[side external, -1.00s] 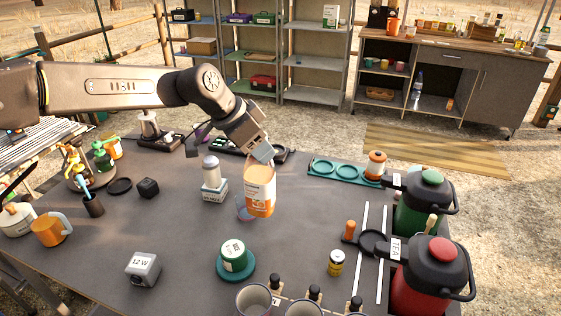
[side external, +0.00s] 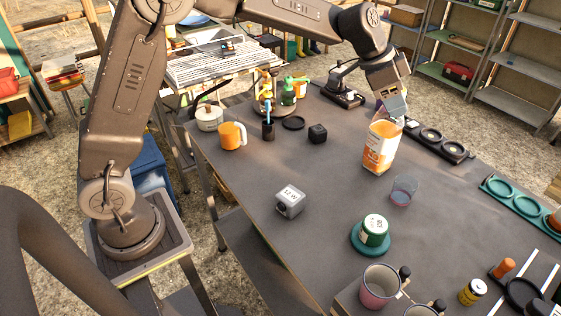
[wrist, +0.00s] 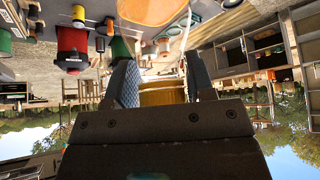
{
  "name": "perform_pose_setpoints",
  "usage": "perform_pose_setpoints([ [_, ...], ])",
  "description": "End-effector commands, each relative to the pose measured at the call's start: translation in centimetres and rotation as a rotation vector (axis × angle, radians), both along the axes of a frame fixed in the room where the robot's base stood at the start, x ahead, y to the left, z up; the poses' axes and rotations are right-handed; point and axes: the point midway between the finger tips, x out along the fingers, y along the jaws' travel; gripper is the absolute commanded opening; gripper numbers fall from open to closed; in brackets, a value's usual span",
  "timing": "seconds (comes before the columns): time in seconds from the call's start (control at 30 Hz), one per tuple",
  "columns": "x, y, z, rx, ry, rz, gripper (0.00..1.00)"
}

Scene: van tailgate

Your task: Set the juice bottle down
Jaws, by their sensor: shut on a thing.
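The juice bottle (side external: 381,148), with an orange and white label, is upright or nearly so over the dark table in the side view. Whether its base touches the table I cannot tell. My gripper (side external: 391,112) comes down from above and is shut on its upper end.
A clear tumbler (side external: 403,191) stands close in front of the bottle. A black tray with round recesses (side external: 450,147) lies behind right. A green-lidded cup on a green coaster (side external: 372,235) and a grey timer-like block (side external: 290,201) stand nearer. Bare table (side external: 325,165) lies to the left.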

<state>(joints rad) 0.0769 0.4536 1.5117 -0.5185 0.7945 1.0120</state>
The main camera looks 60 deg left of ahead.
Motion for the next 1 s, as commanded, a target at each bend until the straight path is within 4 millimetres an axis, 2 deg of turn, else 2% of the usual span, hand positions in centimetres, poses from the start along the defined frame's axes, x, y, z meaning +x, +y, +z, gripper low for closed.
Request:
perform_pose_setpoints([
  [0.03,-0.3,2.0,0.1,-0.001,-0.001,0.007,0.0],
  [0.17,-1.5,6.8,0.1,0.0,-0.004,0.005,0.0],
  [0.3,-3.7,12.1,0.0,-0.001,-0.005,0.001,0.0],
  [0.5,-7.3,18.2,-0.2,0.001,-0.006,-0.008,0.0],
  [0.6,-9.0,20.3,-0.2,0.002,-0.006,-0.011,0.0],
  [0.73,-10.7,22.1,-0.4,0.003,-0.007,-0.015,0.0],
  [0.9,-12.0,23.3,-0.5,0.002,-0.006,-0.019,0.0],
  [1.0,-12.2,23.5,-1.6,0.0,-0.004,-0.018,0.0],
])
